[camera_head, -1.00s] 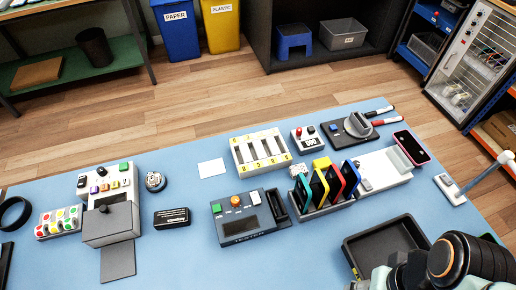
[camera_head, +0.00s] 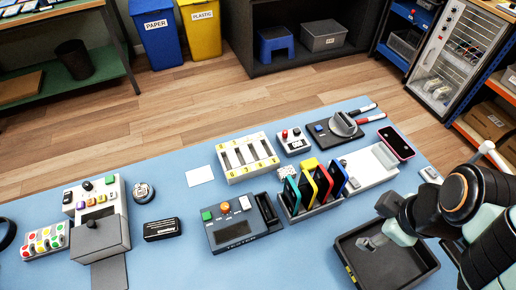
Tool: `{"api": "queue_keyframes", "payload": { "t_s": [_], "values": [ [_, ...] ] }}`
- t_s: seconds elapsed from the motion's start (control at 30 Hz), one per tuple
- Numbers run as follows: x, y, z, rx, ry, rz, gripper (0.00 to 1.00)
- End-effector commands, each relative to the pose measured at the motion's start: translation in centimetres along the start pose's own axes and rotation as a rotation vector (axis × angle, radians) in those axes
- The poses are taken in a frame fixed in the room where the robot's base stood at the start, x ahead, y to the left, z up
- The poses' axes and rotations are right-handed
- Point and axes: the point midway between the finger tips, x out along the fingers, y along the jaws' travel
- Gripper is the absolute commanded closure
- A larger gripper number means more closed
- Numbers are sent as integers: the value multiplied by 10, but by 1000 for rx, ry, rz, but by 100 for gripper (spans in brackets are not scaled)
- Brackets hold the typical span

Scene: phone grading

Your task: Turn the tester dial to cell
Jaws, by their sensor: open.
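A dark grey device (camera_head: 234,231) with a screen, a green button and an orange knob (camera_head: 225,207) lies on the blue table, left of the middle; it looks like the tester. The knob's setting and any labels are too small to read. My gripper (camera_head: 368,243) is at the lower right, open, over the black tray (camera_head: 423,273). It is well to the right of the device and apart from it. Its fingers are small and partly blurred against the tray.
A rack of colourful phones (camera_head: 318,205) stands between the device and my gripper. A white multi-slot holder (camera_head: 246,157) is behind the device. A black box (camera_head: 161,229) and a grey machine (camera_head: 99,239) are on the left. Bare table lies in front of the device.

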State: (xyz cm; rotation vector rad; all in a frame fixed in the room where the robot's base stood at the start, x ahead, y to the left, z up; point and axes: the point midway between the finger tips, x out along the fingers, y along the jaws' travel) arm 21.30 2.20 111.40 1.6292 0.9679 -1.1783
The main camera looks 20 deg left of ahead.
Motion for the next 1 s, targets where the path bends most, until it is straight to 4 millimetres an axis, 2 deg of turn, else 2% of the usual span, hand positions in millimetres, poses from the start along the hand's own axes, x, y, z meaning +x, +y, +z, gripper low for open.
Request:
{"api": "queue_keyframes", "payload": {
  "t_s": [0.03,0.1,0.17,0.23,0.33,0.4,0.47,0.53,0.6,0.7,0.83,1.0],
  "values": [
    [2,20,-16,-198,17,11,49],
    [11,47,-48,-529,41,28,49],
    [27,65,-84,-818,59,32,49],
    [52,73,-128,-1103,77,22,49],
    [98,59,-189,-1421,97,-18,49],
    [132,35,-223,-1560,104,-68,49],
    [158,7,-243,-1640,103,-122,49],
    [185,-28,-256,-1725,95,-192,49],
    [206,-60,-258,-1793,84,-258,49],
    [216,-87,-260,-1851,78,-300,49],
    [224,-96,-260,-1868,81,-302,49],
    [251,-101,-255,-1865,81,-304,49]
  ]
}}
